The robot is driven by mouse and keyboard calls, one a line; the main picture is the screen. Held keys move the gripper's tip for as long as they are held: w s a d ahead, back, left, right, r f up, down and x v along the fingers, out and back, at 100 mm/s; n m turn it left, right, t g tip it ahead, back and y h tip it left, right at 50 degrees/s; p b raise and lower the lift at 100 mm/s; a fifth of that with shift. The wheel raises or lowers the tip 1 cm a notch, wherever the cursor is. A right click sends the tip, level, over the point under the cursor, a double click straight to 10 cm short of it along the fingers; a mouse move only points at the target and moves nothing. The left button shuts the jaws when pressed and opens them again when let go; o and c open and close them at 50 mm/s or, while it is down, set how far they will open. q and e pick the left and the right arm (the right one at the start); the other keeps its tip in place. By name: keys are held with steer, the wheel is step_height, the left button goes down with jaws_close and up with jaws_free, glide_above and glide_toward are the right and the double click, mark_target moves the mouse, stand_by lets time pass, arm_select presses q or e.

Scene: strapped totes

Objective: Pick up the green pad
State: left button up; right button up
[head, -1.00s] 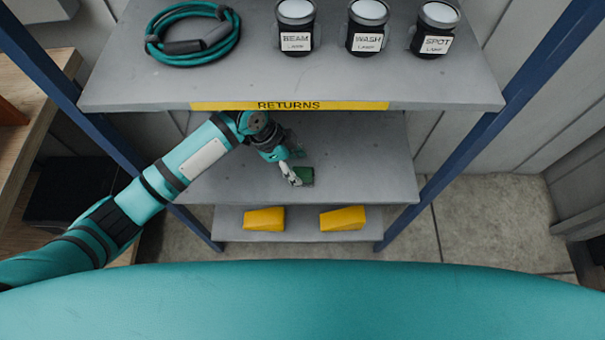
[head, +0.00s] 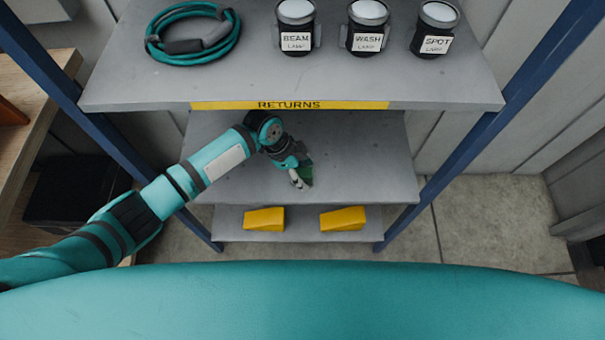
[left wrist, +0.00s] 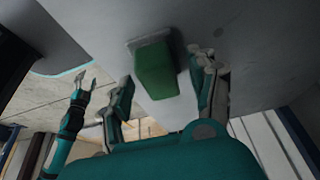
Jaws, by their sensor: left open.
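The green pad (head: 308,172) lies on the middle shelf, partly hidden by my left gripper (head: 301,182) in the head view. In the left wrist view the pad (left wrist: 156,72) is a green block with a grey strip along one end. My left gripper (left wrist: 163,72) is open, with one finger on each side of the pad. I cannot tell whether either finger touches it. My right gripper (left wrist: 85,82) shows small in the left wrist view, fingers apart and empty, away from the pad.
The top shelf (head: 255,82) overhangs the middle shelf (head: 360,165), bearing a coiled teal cable (head: 160,45) and three labelled lamps. Two yellow wedges (head: 264,219) sit on the low shelf. Blue posts (head: 468,160) stand at both sides. The middle shelf's right part is clear.

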mark_target(308, 173)
arm_select(q)
steer(key=c, duration=1.1)
steer(key=shift+r, duration=0.8)
steer(key=shift+s+r, duration=0.2)
steer(key=shift+r, duration=0.85)
steer(key=s, duration=0.5)
steer(key=s+r, duration=0.1)
steer(key=s, duration=0.4)
steer(key=s+d, duration=0.1)
steer(key=s, duration=0.4)
steer(key=shift+s+r, duration=0.15)
steer(key=shift+s, duration=0.15)
